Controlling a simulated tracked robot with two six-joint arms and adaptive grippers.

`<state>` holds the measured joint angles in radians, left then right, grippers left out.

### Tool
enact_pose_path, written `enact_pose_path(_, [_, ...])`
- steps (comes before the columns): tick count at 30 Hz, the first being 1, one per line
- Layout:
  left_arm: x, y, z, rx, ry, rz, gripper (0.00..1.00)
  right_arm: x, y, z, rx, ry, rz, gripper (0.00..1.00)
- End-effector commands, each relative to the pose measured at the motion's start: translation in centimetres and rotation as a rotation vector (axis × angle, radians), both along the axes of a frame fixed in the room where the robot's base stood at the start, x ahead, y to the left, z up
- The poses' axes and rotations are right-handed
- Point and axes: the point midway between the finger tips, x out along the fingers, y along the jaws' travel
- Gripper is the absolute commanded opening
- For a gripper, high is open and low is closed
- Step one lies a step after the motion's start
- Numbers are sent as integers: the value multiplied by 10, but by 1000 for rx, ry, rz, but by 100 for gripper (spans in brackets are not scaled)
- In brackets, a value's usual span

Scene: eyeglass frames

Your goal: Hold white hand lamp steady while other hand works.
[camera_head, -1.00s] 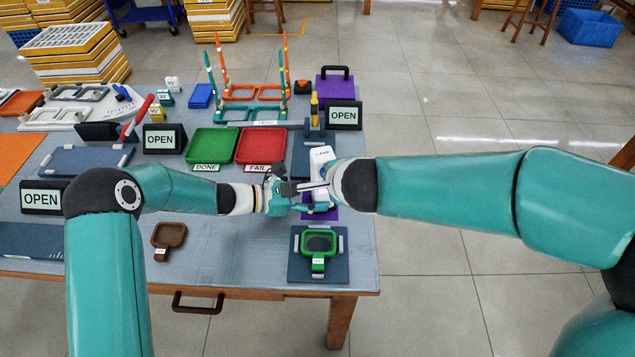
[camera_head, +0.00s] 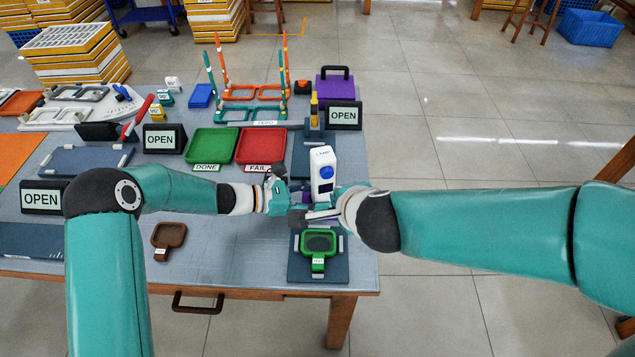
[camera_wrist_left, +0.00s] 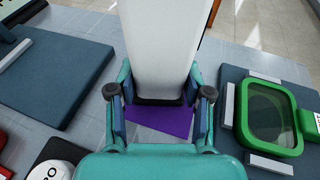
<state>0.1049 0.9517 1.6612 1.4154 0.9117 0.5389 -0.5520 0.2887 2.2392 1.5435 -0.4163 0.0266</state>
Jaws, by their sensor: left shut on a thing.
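The white hand lamp (camera_head: 323,160), with a blue round button on its front, stands upright near the table's right side. My left gripper (camera_head: 297,196) has come in from the left and is shut on the lamp's lower part. In the left wrist view the pale lamp body (camera_wrist_left: 163,40) rises between the two fingers (camera_wrist_left: 160,100), over a purple mat (camera_wrist_left: 158,122). My right gripper (camera_head: 308,215) is just in front of the lamp, low and pointing left. Its fingers overlap the left gripper in the picture, so its opening cannot be made out.
A green-framed lens (camera_head: 319,241) lies on a dark blue plate in front of the grippers. Green (camera_head: 213,146) and red (camera_head: 261,146) trays lie to the back left. A brown handled frame (camera_head: 169,236) lies at front left. Bare table is between them.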

Motion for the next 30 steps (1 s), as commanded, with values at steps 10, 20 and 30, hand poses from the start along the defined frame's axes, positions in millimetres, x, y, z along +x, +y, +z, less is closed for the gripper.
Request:
enact_pose_path(10, [0, 0, 0, 0, 1, 0, 58, -2, 0, 0, 0, 0, 0, 0])
enact_pose_path(20, [0, 0, 0, 0, 0, 0, 79, -2, 0, 0, 0, 0, 0, 0])
enact_pose_path(30, [-4, 18, 6, -1, -1, 3, 79, -2, 0, 0, 0, 1, 0, 0])
